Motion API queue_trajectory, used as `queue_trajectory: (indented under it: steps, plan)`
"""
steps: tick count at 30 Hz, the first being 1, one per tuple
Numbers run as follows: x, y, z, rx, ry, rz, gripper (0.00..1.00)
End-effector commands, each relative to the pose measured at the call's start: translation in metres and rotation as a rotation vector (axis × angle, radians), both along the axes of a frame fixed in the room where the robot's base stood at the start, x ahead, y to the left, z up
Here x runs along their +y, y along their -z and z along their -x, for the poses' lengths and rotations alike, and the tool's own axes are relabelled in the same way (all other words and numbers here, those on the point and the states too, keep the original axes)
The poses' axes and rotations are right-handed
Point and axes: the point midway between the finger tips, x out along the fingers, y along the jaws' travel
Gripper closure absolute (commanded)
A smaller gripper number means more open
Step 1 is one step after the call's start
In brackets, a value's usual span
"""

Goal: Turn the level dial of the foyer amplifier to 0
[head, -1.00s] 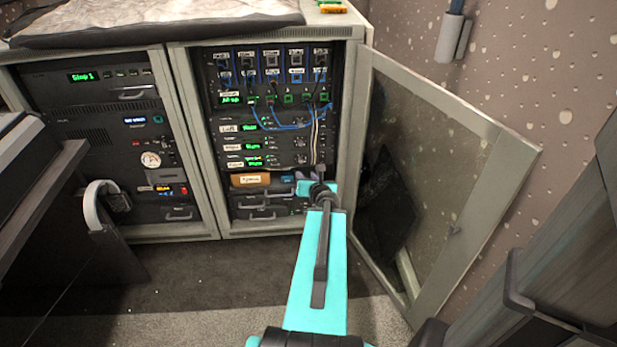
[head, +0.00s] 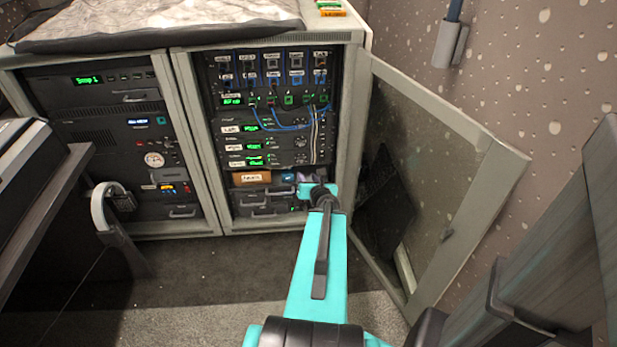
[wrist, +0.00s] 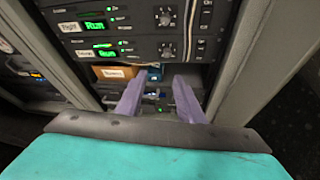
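The foyer amplifier is most likely the lowest of the stacked amplifiers (head: 270,160) in the open right rack; its small label is hard to read. In the wrist view this amplifier (wrist: 135,54) has a green "Run" display at left and a round black level dial (wrist: 166,48) with a scale at right. Its exact setting is too small to read. My gripper (wrist: 160,98) has two purple fingers, apart with nothing held between them. They point at the rack just below the dial, not touching it. In the head view my gripper (head: 305,179) is partly hidden behind my wrist.
A similar amplifier dial (wrist: 166,18) sits directly above. Below are a shelf with a brown labelled box (head: 250,178) and drawers. Blue cables (head: 285,126) hang above. The open glass door (head: 440,170) stands to the right; the rack's side frame is close to my gripper.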

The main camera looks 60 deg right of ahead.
Motion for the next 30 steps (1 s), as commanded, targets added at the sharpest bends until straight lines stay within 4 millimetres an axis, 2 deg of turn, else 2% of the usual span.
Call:
queue_trajectory:
  steps: [30]
  plan:
    - [0.0050,-0.0029,0.0052,0.000,0.004,0.001,0.66]
